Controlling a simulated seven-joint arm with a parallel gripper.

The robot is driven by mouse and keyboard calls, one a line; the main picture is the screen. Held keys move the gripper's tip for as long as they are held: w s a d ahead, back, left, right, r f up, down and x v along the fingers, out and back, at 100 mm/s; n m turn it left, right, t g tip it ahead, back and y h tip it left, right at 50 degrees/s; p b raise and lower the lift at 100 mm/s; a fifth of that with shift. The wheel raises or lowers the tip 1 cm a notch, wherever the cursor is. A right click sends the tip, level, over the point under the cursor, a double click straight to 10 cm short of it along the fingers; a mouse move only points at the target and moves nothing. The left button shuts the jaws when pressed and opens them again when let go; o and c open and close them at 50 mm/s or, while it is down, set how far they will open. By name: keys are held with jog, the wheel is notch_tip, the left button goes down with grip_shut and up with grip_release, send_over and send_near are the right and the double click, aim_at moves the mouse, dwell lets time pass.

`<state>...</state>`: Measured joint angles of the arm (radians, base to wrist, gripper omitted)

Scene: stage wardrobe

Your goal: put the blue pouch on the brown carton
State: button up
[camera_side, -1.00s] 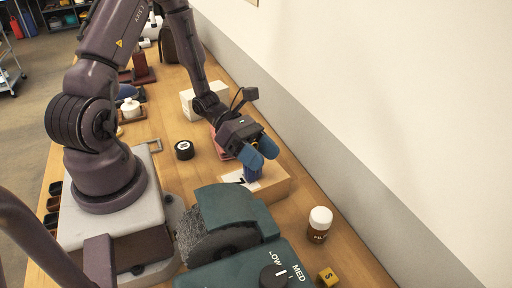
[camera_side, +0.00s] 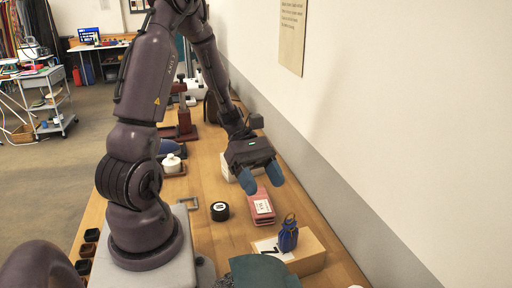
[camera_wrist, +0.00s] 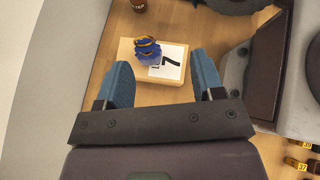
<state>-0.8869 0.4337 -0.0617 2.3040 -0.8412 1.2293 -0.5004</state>
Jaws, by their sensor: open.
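The blue pouch (camera_side: 288,236) stands upright on top of the brown carton (camera_side: 312,258), beside a white label with a black 7. In the wrist view the pouch (camera_wrist: 148,50) shows from above, with an orange tie, on the carton (camera_wrist: 127,72). My gripper (camera_side: 262,182) is open and empty, with blue fingers. It is raised above the table, behind the carton in the side view and apart from the pouch. In the wrist view the pouch lies beyond and between the fingertips (camera_wrist: 160,72).
A pink box with a white label (camera_side: 262,207) lies behind the carton. A black round tin (camera_side: 220,211) and a grey square frame (camera_side: 188,203) lie to its left. A green machine (camera_side: 262,272) stands in front. The wall runs along the right.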

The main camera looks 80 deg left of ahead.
jog(key=s+d+r+m+t+y, duration=0.1)
jog(key=d+r+m+y, duration=0.3)
jog(key=r+m, duration=0.4)
jog(key=s+d+r+m+t+y, duration=0.1)
jog(key=s+d+r+m+y, duration=0.2)
jog(key=r+m+y, duration=0.4)
jog(key=m, duration=0.7)
jog(key=shift+d+r+m, duration=0.3)
jog(key=shift+d+r, duration=0.05)
jog(key=shift+d, duration=0.05)
